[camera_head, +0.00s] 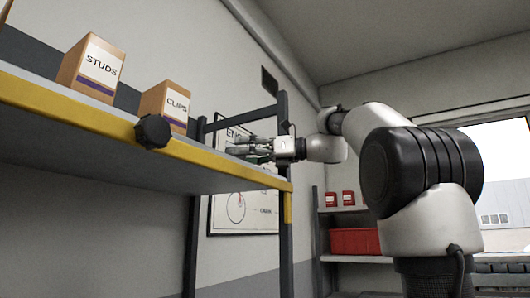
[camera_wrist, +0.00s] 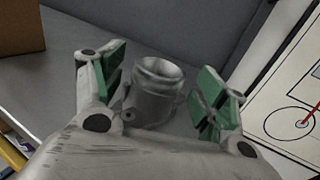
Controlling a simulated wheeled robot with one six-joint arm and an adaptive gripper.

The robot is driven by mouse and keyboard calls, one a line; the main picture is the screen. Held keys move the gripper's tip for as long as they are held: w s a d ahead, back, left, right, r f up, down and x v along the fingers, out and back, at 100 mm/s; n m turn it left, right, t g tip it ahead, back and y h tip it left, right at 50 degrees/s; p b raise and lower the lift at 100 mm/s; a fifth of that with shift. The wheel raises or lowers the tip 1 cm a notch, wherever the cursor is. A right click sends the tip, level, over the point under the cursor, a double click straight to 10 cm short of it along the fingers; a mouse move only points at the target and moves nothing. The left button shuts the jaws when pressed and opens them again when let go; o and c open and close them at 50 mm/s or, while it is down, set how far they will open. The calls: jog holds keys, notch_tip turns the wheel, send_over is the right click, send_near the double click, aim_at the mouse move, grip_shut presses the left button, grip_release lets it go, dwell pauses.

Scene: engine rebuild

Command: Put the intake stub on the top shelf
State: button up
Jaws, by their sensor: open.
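The intake stub (camera_wrist: 153,98) is a grey metal, cylinder-like part with an open round mouth. In the wrist view it stands upright on the grey top shelf (camera_wrist: 62,105), between the green-padded fingers of my gripper (camera_wrist: 160,72). The fingers are spread, with a visible gap on its right side; contact on the left cannot be told. In the head view my gripper (camera_head: 246,149) reaches over the right end of the top shelf (camera_head: 110,113), which has a yellow front edge. The stub cannot be made out clearly there.
Boxes marked STUDS (camera_head: 90,68) and CLIPS (camera_head: 165,103) stand on the shelf left of my gripper. A black knob (camera_head: 153,131) is at the yellow edge. A dark upright post (camera_head: 284,200) is at the shelf's right end. A poster (camera_head: 240,208) hangs behind.

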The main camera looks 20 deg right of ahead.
jog(key=v, duration=0.9)
jog(key=shift+s+d, duration=0.3)
jog(key=shift+d, duration=0.1)
